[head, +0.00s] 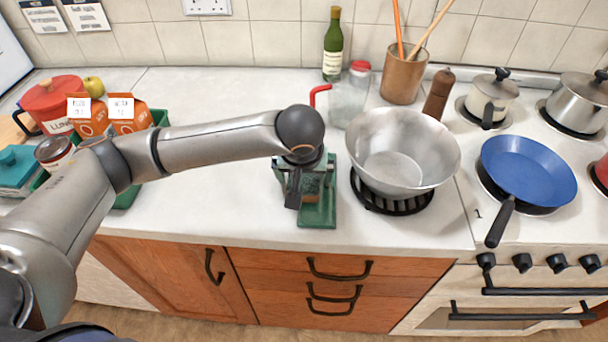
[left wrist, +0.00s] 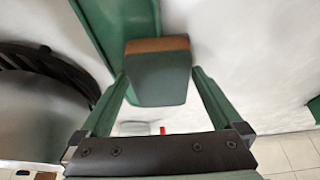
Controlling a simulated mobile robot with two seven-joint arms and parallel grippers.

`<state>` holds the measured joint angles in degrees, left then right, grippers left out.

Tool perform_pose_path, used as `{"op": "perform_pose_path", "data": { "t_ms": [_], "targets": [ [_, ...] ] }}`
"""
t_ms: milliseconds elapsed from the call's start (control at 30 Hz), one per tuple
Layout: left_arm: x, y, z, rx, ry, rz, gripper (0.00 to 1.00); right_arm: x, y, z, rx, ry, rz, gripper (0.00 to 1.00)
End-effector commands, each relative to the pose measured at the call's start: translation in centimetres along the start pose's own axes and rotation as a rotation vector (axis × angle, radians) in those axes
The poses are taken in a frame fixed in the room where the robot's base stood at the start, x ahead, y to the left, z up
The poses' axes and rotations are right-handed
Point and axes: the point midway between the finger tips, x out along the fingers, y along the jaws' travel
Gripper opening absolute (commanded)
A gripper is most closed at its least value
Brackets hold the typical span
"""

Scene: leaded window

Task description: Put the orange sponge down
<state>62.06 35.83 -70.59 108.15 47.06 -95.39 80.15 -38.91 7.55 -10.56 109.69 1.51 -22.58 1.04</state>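My left gripper (head: 308,190) points down over the counter, left of the metal bowl. A small orange-brown patch of the sponge also shows between the fingers in the head view (head: 312,198). A green flat piece (head: 318,216) lies on the counter below and behind the gripper, partly hidden by it. Whether the sponge touches it or the counter I cannot tell. My right gripper is not in view.
A large metal bowl (head: 402,150) stands on a black grate (head: 392,203) close to the right. A glass jar (head: 347,105) and a green bottle (head: 333,50) stand behind. Orange cartons (head: 130,125) stand at the left. The white counter (head: 215,205) between is clear.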

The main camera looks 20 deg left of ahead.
Motion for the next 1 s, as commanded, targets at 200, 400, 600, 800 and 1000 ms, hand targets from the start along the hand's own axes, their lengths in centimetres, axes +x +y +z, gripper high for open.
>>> {"op": "perform_pose_path", "data": {
  "t_ms": [200, 400, 600, 800, 1000],
  "targets": [
    [-0.1, 0.0, -0.1, 0.000, 0.000, 0.000, 1.00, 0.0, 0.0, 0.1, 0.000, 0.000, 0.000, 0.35],
    [-2.7, 0.1, -0.2, 0.001, 0.002, 0.004, 1.00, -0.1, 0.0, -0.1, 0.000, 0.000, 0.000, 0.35],
    [-7.2, 0.1, -0.2, 0.003, 0.003, 0.005, 1.00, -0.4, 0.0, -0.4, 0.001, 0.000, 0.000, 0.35],
    [-10.7, 0.1, -0.2, 0.002, 0.001, 0.003, 1.00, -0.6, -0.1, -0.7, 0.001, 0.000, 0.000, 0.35],
    [-12.2, 0.0, -0.1, 0.000, -0.001, 0.001, 1.00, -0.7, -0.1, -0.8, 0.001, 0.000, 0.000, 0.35]
  ]
}}
